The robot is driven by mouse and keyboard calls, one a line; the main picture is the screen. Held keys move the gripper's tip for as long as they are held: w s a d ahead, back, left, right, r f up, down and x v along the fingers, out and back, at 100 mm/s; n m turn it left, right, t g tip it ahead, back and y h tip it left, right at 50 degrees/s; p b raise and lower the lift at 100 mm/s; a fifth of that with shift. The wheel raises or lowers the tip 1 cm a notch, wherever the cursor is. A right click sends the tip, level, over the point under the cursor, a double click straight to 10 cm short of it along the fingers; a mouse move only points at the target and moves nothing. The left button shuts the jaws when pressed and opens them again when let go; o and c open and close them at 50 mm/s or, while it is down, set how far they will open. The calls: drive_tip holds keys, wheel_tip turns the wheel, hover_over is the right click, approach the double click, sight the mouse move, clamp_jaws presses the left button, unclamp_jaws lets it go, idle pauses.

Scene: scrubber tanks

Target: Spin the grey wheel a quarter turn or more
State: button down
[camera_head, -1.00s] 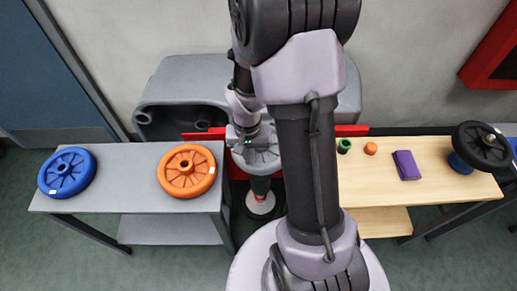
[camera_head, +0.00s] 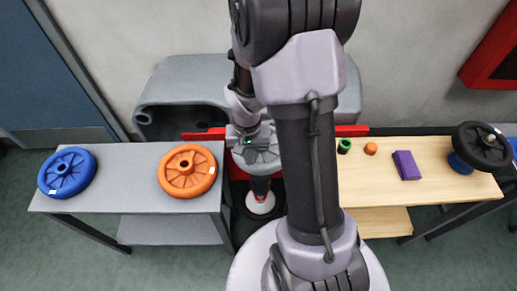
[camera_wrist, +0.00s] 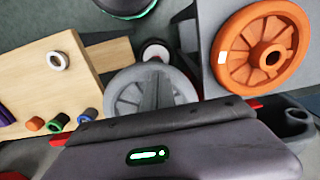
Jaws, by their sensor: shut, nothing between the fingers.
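The grey wheel (camera_head: 262,160) is a spoked disc between the two tables, in front of the grey machine body. My arm and gripper cover part of it in the head view. In the wrist view the spoked grey wheel (camera_wrist: 125,97) shows just beyond the dark edge of my gripper's housing, which hides its near part. My gripper (camera_head: 248,143) is shut and empty, right at the wheel. Its fingertips are hidden, so I cannot tell whether they touch the wheel.
An orange wheel (camera_head: 187,170) and a blue wheel (camera_head: 67,172) lie on the grey table at left. The wooden table at right holds a purple block (camera_head: 406,165), small orange and green pieces, and a black wheel (camera_head: 481,146). A red bar (camera_head: 352,130) runs behind.

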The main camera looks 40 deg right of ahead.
sight(264, 166)
drive_tip(key=shift+f+b, duration=0.55)
drive_tip(key=shift+f, duration=0.1)
idle(0.5)
drive_tip(key=shift+s+d, duration=0.1)
drive_tip(key=shift+s+d+r, duration=0.15)
drive_tip(key=shift+s+d, duration=0.45)
drive_tip(key=shift+s, duration=0.2)
drive_tip(key=shift+s+d, duration=0.65)
drive_tip(key=shift+d, duration=0.25)
